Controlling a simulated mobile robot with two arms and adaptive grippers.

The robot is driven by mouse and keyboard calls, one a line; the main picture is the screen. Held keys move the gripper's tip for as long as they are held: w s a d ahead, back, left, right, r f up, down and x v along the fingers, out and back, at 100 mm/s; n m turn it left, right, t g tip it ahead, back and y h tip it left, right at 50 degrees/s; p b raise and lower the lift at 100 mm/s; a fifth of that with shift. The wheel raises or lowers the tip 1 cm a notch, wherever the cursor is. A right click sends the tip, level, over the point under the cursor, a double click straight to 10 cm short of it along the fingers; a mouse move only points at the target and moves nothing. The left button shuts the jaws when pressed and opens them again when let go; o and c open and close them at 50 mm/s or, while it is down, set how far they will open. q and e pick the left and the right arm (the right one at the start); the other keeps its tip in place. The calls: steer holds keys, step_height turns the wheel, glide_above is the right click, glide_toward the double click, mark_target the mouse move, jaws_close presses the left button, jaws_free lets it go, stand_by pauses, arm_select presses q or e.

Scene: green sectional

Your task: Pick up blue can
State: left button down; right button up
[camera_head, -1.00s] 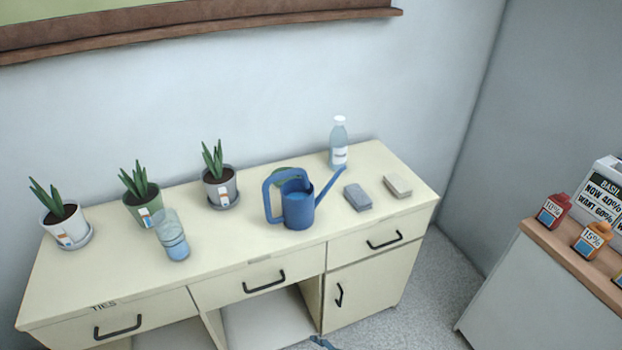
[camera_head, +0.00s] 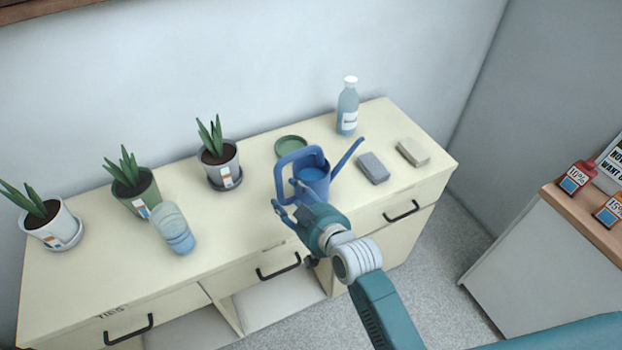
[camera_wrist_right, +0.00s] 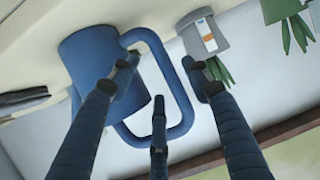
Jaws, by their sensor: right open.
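The blue can is a blue watering can (camera_head: 314,182) with a big loop handle on its left and a long spout on its right. It stands upright on the cream cabinet top. My right gripper (camera_head: 286,196) is open just in front of the can, beside its handle. In the right wrist view the can (camera_wrist_right: 92,62) and its handle loop appear upside down. There the fingers of the right gripper (camera_wrist_right: 165,85) are spread, with the handle's far side between them. I cannot tell whether they touch it. My left gripper is not in view.
The cream cabinet (camera_head: 225,245) also holds potted plants (camera_head: 218,165) and a clear bluish jar (camera_head: 173,228) left of the can. A green dish (camera_head: 291,147) and a bottle (camera_head: 347,108) stand behind. Grey (camera_head: 373,168) and beige (camera_head: 413,152) blocks lie to the right.

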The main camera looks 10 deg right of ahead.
mark_target(284, 190)
steer(key=x, duration=0.1)
steer(key=p+x, duration=0.1)
steer(key=x, duration=0.2)
steer(key=shift+w+a+r, duration=0.15)
steer(key=shift+r, duration=0.15)
steer(key=shift+w+a+f, duration=0.2)
steer(key=shift+w+f, duration=0.05)
steer(key=shift+w, duration=0.25)
steer(key=shift+c, duration=1)
jaws_close()
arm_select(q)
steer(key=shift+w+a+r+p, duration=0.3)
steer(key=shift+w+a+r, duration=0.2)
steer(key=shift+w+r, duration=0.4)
arm_select(e)
steer(key=shift+r, duration=0.15)
